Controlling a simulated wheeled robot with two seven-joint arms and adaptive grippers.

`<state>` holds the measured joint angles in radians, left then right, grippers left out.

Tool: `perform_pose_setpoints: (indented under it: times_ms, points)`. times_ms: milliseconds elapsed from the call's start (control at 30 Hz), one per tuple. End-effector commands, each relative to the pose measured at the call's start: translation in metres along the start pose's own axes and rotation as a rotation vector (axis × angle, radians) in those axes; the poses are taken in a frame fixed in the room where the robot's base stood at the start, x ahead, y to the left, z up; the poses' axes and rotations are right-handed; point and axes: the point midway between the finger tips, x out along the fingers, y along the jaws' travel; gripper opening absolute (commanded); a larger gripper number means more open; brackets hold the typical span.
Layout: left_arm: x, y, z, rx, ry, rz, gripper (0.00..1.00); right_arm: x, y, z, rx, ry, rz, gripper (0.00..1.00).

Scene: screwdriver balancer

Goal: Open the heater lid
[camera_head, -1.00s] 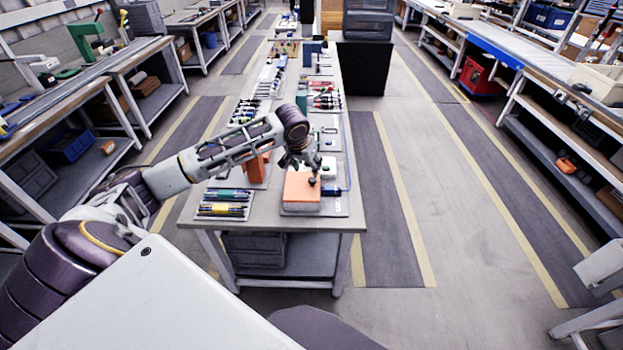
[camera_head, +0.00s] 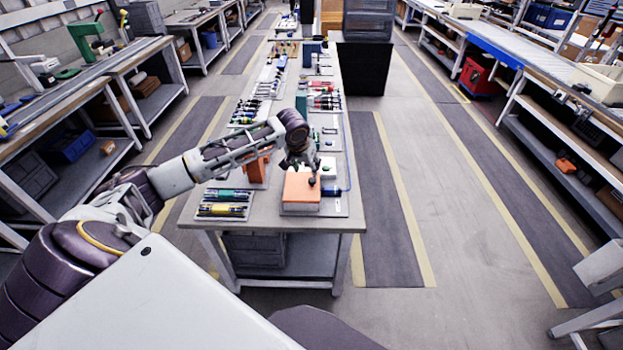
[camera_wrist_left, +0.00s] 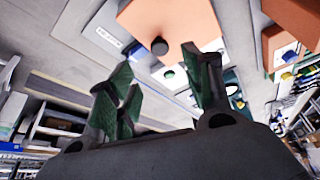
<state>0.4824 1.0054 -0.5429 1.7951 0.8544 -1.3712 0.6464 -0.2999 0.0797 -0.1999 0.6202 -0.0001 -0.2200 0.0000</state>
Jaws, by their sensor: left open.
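The heater is a box with an orange lid (camera_head: 302,188) near the front right of the middle bench; the lid looks closed. A small dark knob (camera_head: 312,181) sits on its top. In the left wrist view the orange lid (camera_wrist_left: 172,20) is at the top and its dark knob (camera_wrist_left: 159,46) lies just beyond the gap between the fingers. My left gripper (camera_head: 304,168) is over the back part of the heater. In the left wrist view my left gripper (camera_wrist_left: 160,76) has its green-padded fingers apart with nothing between them. My right gripper is in no view.
A tray of coloured screwdrivers (camera_head: 222,210) lies left of the heater. More tools line the bench (camera_head: 265,228) farther back. The floor aisle to the right is clear.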

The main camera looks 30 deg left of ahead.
Motion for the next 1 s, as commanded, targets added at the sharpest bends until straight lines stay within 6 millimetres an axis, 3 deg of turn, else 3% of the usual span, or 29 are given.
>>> perform_pose_setpoints:
  times_ms: [700,1000]
  points:
    - [0.081,0.001,0.000,0.000,-0.001,0.000,0.51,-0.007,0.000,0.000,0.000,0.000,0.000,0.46]
    - [0.102,0.001,0.000,0.000,0.000,0.001,0.51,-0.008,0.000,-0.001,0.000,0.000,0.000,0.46]
